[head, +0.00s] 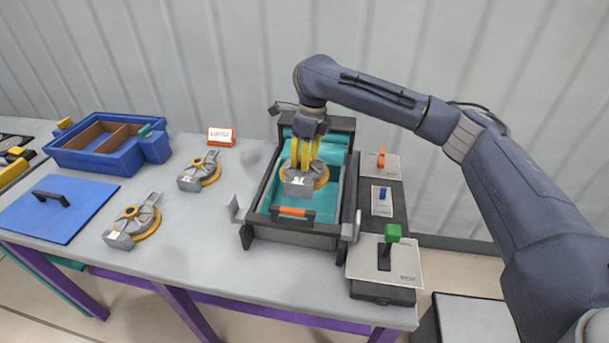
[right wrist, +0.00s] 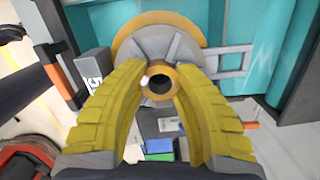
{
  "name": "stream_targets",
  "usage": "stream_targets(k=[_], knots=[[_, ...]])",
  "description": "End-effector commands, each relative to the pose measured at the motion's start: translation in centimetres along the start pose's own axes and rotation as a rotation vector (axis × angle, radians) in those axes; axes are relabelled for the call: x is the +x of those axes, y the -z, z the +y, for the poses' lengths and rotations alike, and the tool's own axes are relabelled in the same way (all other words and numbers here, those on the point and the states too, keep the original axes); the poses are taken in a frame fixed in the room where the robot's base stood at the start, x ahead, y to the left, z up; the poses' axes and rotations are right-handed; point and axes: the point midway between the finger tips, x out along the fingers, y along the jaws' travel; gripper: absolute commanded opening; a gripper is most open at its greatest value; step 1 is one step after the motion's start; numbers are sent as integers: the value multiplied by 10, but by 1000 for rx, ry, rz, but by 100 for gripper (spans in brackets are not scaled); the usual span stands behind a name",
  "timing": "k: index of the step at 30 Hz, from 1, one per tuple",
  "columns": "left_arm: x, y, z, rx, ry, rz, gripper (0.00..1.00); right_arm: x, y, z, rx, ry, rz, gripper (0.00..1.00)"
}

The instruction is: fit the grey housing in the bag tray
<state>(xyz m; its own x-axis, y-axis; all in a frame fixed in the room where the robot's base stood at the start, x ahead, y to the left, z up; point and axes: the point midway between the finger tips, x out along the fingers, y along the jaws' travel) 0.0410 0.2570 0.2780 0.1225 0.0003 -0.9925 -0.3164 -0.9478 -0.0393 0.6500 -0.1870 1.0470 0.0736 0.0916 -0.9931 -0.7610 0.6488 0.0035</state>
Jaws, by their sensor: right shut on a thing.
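My right gripper (head: 303,160) is shut on a grey housing (head: 298,187) with an orange ring and a white-marked block. In the right wrist view the yellow fingers (right wrist: 160,82) stand on either side of its orange hub, and the grey disc of the housing (right wrist: 153,42) shows beyond. The bag tray (head: 292,238) is a black frame with a teal lining and an orange-and-black handle at its front. The housing is over the teal interior; I cannot tell whether it touches the lining. My left gripper is not in view.
Two similar housings lie on the table, one nearer (head: 135,222) and one farther (head: 200,172). A blue divided bin (head: 105,160) and a blue lid (head: 58,208) are at left. Plates with green (head: 392,233), blue (head: 382,194) and orange (head: 382,158) parts stand right of the tray.

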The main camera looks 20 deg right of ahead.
Motion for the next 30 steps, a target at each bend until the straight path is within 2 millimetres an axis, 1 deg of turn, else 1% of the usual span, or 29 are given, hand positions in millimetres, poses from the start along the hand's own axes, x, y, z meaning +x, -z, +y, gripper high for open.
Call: stream_targets(k=[1,3,10,13,21,24,30], knots=[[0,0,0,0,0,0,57,6,0,1,0,-2,-1,0],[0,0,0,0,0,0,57,10,1,0,-1,0,-2,0],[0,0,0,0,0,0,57,18,2,0,0,0,-1,0],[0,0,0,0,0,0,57,24,3,0,0,0,0,0],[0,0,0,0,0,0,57,55,6,0,1,-1,-1,0],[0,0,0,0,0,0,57,58,6,0,1,0,-2,0],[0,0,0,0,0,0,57,58,6,0,0,1,-2,0]])
